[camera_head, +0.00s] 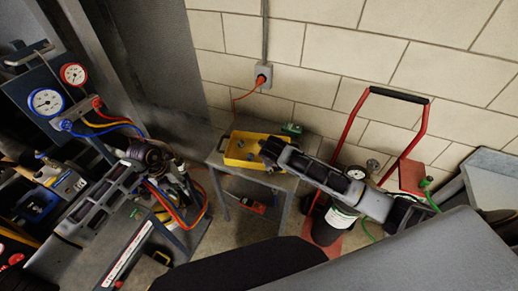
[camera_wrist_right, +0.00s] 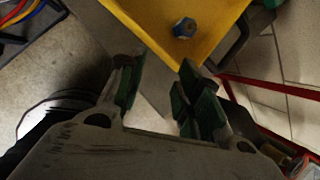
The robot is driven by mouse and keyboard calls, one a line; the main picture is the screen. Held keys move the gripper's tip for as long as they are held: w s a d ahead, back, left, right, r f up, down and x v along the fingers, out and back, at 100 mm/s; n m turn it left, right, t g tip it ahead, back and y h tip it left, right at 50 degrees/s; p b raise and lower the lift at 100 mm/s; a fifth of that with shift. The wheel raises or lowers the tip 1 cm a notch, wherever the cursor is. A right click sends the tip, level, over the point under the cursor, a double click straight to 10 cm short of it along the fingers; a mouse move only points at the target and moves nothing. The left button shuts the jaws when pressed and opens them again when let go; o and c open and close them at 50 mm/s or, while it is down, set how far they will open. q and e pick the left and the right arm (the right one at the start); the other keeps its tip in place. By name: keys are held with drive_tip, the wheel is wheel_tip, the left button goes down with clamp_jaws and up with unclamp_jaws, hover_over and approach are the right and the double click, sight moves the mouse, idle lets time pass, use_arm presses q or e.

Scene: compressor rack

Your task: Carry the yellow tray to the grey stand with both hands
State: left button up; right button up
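The yellow tray (camera_head: 240,159) sits on top of a grey stand (camera_head: 222,172) by the wall, with small parts inside it. In the right wrist view, the tray (camera_wrist_right: 215,25) holds a blue nut-like part (camera_wrist_right: 184,28). My right gripper (camera_head: 266,148) reaches in from the right to the tray's right side. In the right wrist view, its green-padded fingers (camera_wrist_right: 160,82) are apart with a gap between them, close to the tray's edge; contact is unclear. My left gripper (camera_head: 150,155) is left of the stand, away from the tray; its fingers are too dark to read.
A gauge panel (camera_head: 40,85) with coloured hoses stands at the left. A red hand truck (camera_head: 425,120) with a dark cylinder (camera_head: 330,218) is right of the stand. A red device (camera_head: 252,205) lies below the stand's top. A green item (camera_head: 292,129) is behind the tray.

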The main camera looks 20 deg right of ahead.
drive_tip(key=shift+a, duration=0.2)
idle(0.4)
drive_tip(key=v, duration=1.2)
drive_tip(key=shift+f, duration=0.1)
idle(0.5)
